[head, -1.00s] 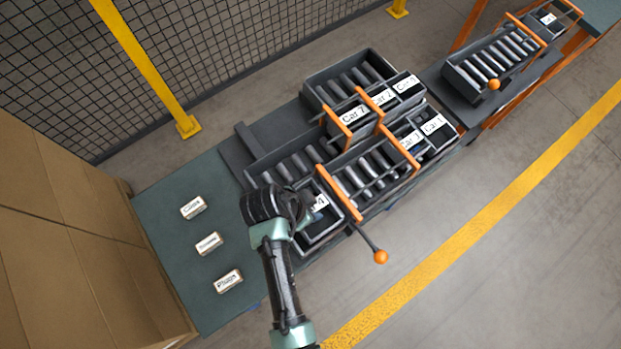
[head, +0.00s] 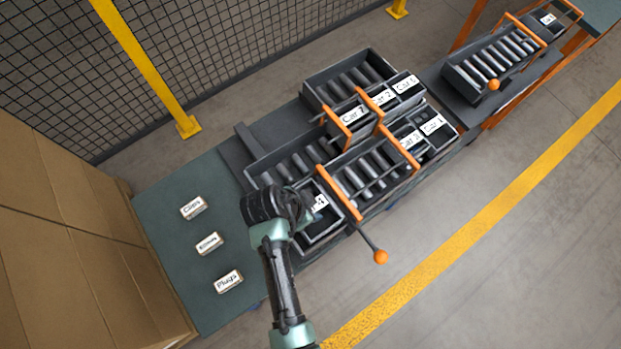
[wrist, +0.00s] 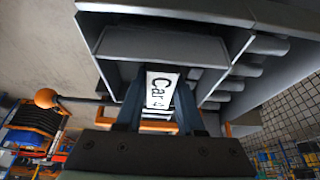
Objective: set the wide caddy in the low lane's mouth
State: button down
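A dark caddy labelled Car 4 (head: 318,236) sits at the near left end of the roller lanes; I cannot tell whether it is the wide one. My gripper (head: 305,203) is at this caddy's upper left part, and the wrist hides some of it. In the wrist view the Car 4 label (wrist: 161,90) shows between the two fingers of my gripper (wrist: 159,95). The fingers are apart by about the label's width; whether they press on the caddy is unclear. The low lane's rollers (head: 361,181) run right from the caddy, behind an orange bar.
Caddies labelled Car 7 (head: 352,115), Car 2, Car 3 and Car 1 (head: 432,124) stand farther along the lanes. An orange-knobbed lever (head: 380,256) sticks out in front. Three labelled blocks, one reading Plugs (head: 228,281), lie on the green table (head: 165,225). Cardboard boxes stand left.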

jog(key=shift+c, duration=2.2)
grip_release()
jog(key=v, duration=1.3)
